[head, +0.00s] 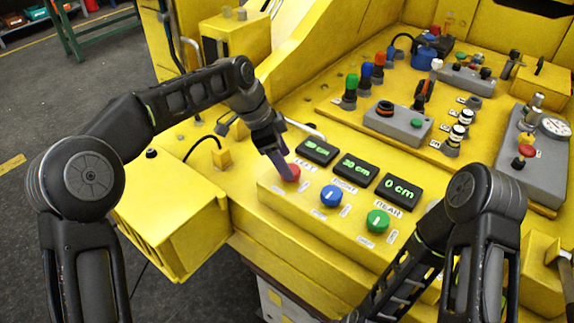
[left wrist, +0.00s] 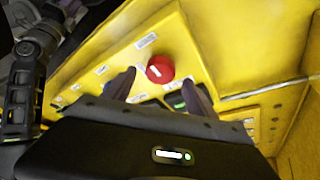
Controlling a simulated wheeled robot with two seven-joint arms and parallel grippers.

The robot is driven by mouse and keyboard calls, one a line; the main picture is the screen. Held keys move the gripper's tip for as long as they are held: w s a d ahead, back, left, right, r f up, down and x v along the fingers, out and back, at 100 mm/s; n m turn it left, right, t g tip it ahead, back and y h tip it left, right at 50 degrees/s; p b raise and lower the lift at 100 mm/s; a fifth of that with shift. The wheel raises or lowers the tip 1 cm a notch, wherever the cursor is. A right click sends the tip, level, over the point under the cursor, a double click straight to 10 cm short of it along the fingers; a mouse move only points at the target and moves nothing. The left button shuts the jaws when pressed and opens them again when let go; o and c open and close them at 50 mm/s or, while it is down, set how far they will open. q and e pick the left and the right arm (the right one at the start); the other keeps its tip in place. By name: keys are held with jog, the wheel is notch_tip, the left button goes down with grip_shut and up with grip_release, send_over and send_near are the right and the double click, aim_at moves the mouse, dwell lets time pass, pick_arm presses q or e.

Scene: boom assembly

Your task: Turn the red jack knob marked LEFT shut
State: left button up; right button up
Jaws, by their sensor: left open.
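The red knob (head: 291,174) sits at the left end of a raised yellow panel, beside a label that reads LEFT. My left gripper (head: 282,163) is at this knob and its finger covers part of it in the head view. In the left wrist view the red knob (left wrist: 160,69) shows whole, with a pale mark on its face. It lies just ahead of the gap between the spread fingers (left wrist: 159,88). The gripper is open and empty; I cannot tell whether a finger touches the knob. My right gripper is out of view.
A blue knob (head: 331,196) and a green knob (head: 377,221) follow to the right in a row. Dark displays stand behind them; the rightmost (head: 397,191) reads 0 cm.

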pick_arm(q)
jog(key=shift+v, duration=2.6)
